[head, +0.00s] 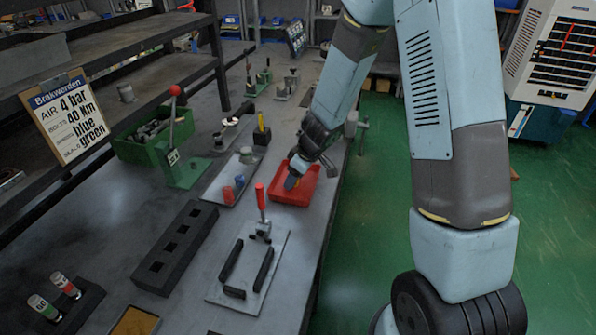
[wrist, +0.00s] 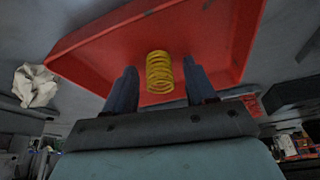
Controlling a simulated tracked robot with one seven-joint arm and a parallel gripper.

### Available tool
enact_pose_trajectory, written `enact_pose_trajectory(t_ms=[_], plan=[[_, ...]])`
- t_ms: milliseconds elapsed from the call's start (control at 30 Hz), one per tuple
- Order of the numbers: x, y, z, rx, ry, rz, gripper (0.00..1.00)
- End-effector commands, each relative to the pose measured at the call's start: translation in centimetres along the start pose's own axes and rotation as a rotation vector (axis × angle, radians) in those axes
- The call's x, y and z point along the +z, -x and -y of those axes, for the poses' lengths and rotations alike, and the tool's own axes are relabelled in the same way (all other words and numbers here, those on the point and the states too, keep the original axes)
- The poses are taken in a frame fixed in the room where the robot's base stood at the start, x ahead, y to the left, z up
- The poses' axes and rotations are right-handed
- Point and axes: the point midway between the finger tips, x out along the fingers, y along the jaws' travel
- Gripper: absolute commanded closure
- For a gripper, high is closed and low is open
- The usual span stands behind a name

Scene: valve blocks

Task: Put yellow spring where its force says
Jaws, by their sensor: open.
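The yellow spring (wrist: 159,72) stands out against the red tray (wrist: 100,45) in the wrist view, between my two dark fingers. My gripper (wrist: 160,80) is open, with a visible gap on each side of the spring. In the head view my gripper (head: 293,182) is low over the red tray (head: 312,187) near the bench's right edge; the spring is mostly hidden there. A green lever press (head: 184,170) with a red knob stands farther left, with a small label on it.
A grey plate (head: 212,193) holds red and blue cups. A black block with several holes (head: 175,248) and a red-handled clamp fixture (head: 262,215) stand nearer. Crumpled paper (wrist: 35,86) shows in the wrist view.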

Motion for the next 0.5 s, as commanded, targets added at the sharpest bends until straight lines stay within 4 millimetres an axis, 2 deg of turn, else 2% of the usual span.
enact_pose_trajectory(t_ms=[167,500], plan=[[-0.1,1.4,-0.1,0.003,0.003,-0.002,0.45],[-0.1,6.2,0.0,0.003,0.002,-0.002,0.45]])
